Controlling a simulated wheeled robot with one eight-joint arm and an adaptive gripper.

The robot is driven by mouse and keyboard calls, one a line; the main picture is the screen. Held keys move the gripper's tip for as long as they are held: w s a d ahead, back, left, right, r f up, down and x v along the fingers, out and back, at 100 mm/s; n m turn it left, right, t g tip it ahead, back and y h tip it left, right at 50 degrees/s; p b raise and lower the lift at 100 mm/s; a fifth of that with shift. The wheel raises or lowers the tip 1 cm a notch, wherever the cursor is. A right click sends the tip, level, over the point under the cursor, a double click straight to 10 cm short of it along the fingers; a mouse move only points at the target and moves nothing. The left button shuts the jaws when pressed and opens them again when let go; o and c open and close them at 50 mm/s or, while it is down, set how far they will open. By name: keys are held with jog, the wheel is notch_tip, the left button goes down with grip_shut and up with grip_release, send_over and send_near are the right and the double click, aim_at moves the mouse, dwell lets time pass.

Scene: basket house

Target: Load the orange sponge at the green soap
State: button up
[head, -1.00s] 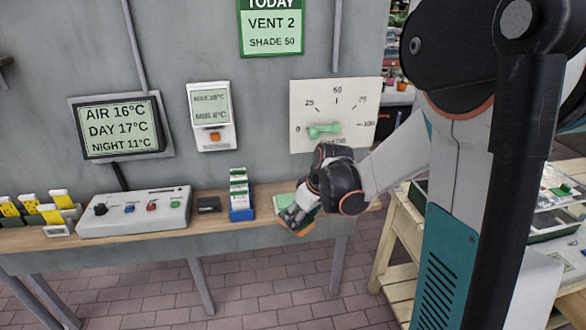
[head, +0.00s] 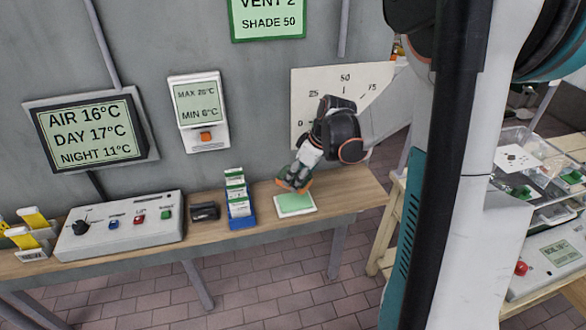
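My gripper (head: 299,174) points down over the right part of the wooden shelf. An orange and green block, which looks like the orange sponge (head: 308,185), is at its fingertips and seems held between them. The fingers hide much of it. Just below is a flat green slab in a pale tray, which looks like the green soap (head: 295,203). The sponge is at the slab's back edge in the picture; I cannot tell whether they touch.
The wooden shelf (head: 355,193) carries a blue holder of packets (head: 241,220), a small black box (head: 205,212) and a grey control box (head: 120,228). A white dial board (head: 310,90) is on the wall behind my gripper. The shelf right of the slab is clear.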

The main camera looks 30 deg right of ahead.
jog(key=shift+s+f, duration=0.15)
jog(key=shift+f, duration=0.25)
jog(key=shift+f+b, duration=2)
jog(key=shift+f, duration=0.55)
jog(key=shift+f+b, duration=0.55)
jog(key=shift+r, duration=0.1)
jog(key=shift+r+p, duration=2.5)
jog(key=shift+r, duration=1)
jog(key=shift+f, duration=0.1)
